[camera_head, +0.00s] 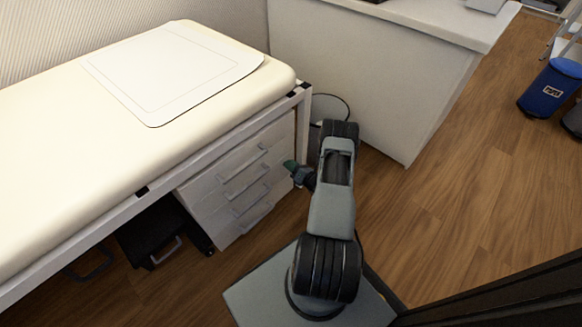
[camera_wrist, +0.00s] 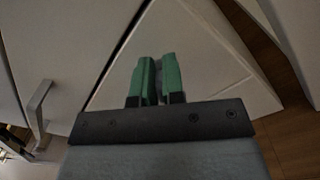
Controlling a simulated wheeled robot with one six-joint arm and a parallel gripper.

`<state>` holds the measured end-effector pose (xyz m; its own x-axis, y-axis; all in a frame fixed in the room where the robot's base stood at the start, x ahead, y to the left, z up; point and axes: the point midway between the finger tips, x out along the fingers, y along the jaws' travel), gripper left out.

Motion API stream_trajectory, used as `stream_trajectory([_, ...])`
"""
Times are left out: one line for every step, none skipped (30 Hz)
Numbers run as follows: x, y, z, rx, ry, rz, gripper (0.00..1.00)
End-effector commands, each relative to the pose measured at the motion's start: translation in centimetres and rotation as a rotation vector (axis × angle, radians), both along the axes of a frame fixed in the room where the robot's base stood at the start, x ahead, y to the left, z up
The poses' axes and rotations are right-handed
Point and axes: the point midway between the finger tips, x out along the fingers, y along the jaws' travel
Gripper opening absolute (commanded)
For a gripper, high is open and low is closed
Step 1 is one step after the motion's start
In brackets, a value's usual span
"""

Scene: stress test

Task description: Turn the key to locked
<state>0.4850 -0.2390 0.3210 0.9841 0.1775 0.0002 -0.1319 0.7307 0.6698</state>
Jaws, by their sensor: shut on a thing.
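My gripper (camera_head: 291,166) reaches the front of the white drawer cabinet (camera_head: 199,197) under the bed, near the right end of its upper drawers. In the wrist view, its two green fingers (camera_wrist: 157,74) point at a pale, flat front and are close together. A small grey piece, the key (camera_wrist: 158,68), shows in the narrow gap between them, and my gripper is shut on it. The fingers hide most of the key. The lock is hidden, and I cannot tell how far the key is turned.
The cream bed (camera_head: 50,140) with a white sheet (camera_head: 175,68) lies above the cabinet. A black box (camera_head: 150,235) stands on the floor beside the cabinet. A white desk (camera_head: 380,80) is behind my arm. Wooden floor (camera_head: 480,180) is open at right; a blue bin (camera_head: 550,92) stands beyond.

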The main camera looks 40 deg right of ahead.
Motion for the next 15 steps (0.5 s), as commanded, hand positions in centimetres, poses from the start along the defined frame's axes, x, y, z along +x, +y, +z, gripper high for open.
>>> stream_trajectory([0.00, -0.05, -0.19, 0.043, 0.009, 0.000, 0.00])
stream_trajectory([0.00, -0.07, -0.21, 0.071, 0.014, 0.000, 0.00])
stream_trajectory([0.01, -0.10, -0.24, 0.108, 0.021, 0.000, 0.00])
stream_trajectory([0.01, -0.12, -0.26, 0.137, 0.026, 0.000, 0.00])
stream_trajectory([0.01, -0.13, -0.28, 0.164, 0.031, 0.000, 0.00])
stream_trajectory([0.02, -0.16, -0.32, 0.202, 0.038, 0.000, 0.00])
stream_trajectory([0.02, -0.19, -0.34, 0.230, 0.043, 0.000, 0.00])
stream_trajectory([0.03, -0.20, -0.38, 0.258, 0.048, 0.000, 0.00])
stream_trajectory([0.03, -0.22, -0.41, 0.296, 0.055, 0.000, 0.00])
stream_trajectory([0.03, -0.23, -0.44, 0.324, 0.060, 0.000, 0.00])
stream_trajectory([0.03, -0.25, -0.47, 0.350, 0.065, 0.000, 0.00])
stream_trajectory([0.04, -0.26, -0.51, 0.387, 0.071, 0.000, 0.00])
stream_trajectory([0.04, -0.27, -0.53, 0.413, 0.076, 0.000, 0.00])
stream_trajectory([0.04, -0.28, -0.57, 0.440, 0.081, 0.000, 0.00])
stream_trajectory([0.04, -0.30, -0.59, 0.474, 0.087, 0.000, 0.00])
